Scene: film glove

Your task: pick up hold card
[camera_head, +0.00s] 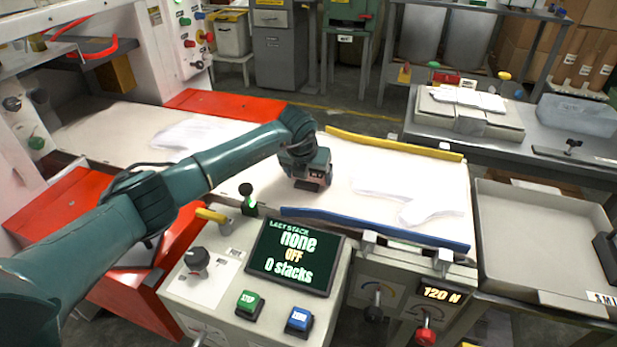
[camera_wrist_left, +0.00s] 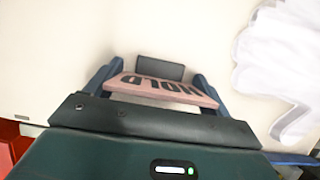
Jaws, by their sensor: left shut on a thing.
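The hold card (camera_wrist_left: 162,89) is a pinkish plate with dark letters that read HOLD, upside down in the left wrist view. My left gripper (camera_wrist_left: 160,86) is shut on it, with a blue finger at each end of the card. In the head view my left gripper (camera_head: 309,181) points down over the middle of the white table (camera_head: 345,218). The card is mostly hidden behind the gripper there. I cannot tell whether the card touches the table. My right gripper is not in view.
White film gloves (camera_head: 433,205) lie on the table to the right of my left gripper; more white film (camera_head: 195,135) lies to its left. A yellow rail (camera_head: 395,144) and a blue rail (camera_head: 375,229) edge the table. The control panel (camera_head: 297,257) stands in front.

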